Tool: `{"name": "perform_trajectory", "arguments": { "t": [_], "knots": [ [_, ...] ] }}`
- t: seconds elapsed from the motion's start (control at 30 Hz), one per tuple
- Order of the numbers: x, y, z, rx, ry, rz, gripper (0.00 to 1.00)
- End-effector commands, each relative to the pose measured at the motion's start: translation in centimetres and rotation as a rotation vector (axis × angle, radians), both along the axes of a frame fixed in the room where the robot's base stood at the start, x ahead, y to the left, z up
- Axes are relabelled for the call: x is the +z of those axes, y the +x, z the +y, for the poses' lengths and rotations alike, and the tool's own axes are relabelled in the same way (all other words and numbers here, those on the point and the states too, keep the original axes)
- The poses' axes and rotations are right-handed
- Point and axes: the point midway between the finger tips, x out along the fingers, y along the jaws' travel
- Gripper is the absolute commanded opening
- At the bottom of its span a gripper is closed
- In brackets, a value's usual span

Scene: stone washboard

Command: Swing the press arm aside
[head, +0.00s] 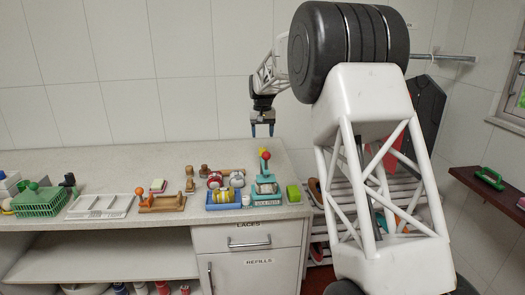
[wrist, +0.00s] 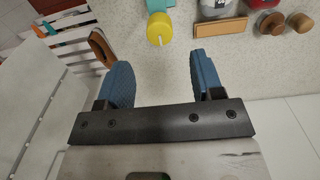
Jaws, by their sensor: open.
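A small teal press (head: 265,188) stands near the counter's front edge in the head view, with a label on its front. My gripper (head: 262,131) hangs above and behind the press, fingers down, open and empty. In the wrist view, a yellow round end (wrist: 159,28) on a teal part (wrist: 160,4) lies beyond and between my open fingertips (wrist: 160,62), apart from them. The rest of the press is outside the wrist view.
A blue tray (head: 222,205) with yellow rolls and red-white round items stands left of the press. Wooden pieces (head: 190,178) stand farther left. The counter (head: 130,170) behind is clear up to the tiled wall.

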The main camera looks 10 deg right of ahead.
Motion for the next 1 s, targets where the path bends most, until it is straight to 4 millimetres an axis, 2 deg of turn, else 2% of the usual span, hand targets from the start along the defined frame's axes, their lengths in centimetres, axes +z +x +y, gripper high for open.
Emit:
{"name": "perform_trajectory", "arguments": {
  "t": [0.27,0.8,1.0],
  "knots": [
    [-0.9,0.0,0.0,0.000,0.000,0.001,0.61],
    [-6.8,0.0,0.0,0.000,0.000,0.002,0.61],
    [-7.8,0.0,0.0,0.000,0.000,0.001,0.61]
  ]
}}
